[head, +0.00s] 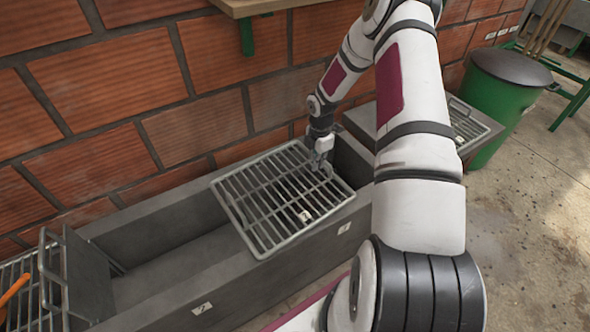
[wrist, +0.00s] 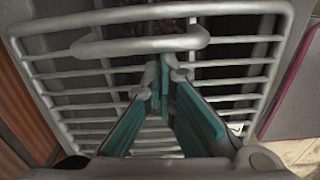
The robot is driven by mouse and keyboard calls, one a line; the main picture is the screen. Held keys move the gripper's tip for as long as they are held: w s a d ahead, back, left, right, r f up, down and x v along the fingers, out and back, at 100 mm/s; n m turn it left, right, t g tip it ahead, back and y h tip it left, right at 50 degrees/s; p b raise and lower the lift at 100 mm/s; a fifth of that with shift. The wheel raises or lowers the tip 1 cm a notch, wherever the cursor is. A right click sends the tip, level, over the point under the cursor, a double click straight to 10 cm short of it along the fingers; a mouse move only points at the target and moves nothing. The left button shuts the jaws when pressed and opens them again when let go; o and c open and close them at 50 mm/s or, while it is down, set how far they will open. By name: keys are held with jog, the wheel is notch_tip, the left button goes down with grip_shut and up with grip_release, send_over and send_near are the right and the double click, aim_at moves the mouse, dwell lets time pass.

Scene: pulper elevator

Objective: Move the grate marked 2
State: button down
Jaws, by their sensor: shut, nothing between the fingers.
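A grey metal grate (head: 240,212) lies across the top of the right part of a long grey concrete trough (head: 160,308). A small white tag sits on its bars, too small to read, so I cannot tell its number. My gripper (head: 320,168) is at the grate's far right side, pointing down. In the wrist view, the grate (wrist: 85,100) fills the picture, with a raised loop handle (wrist: 110,48) near its top edge. My gripper (wrist: 163,78) is shut with nothing held, its tips close to the handle. I cannot tell whether they touch the bars.
The trough's middle is open, with a grey plate (head: 90,275) upright at its left. Another grate (head: 22,300) shows at the far left, and one (head: 467,124) at the right. A brick wall (head: 100,90) stands behind; a green bin (head: 500,100) stands right.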

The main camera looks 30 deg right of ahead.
jog(key=d, duration=0.8)
jog(key=shift+s, duration=0.15)
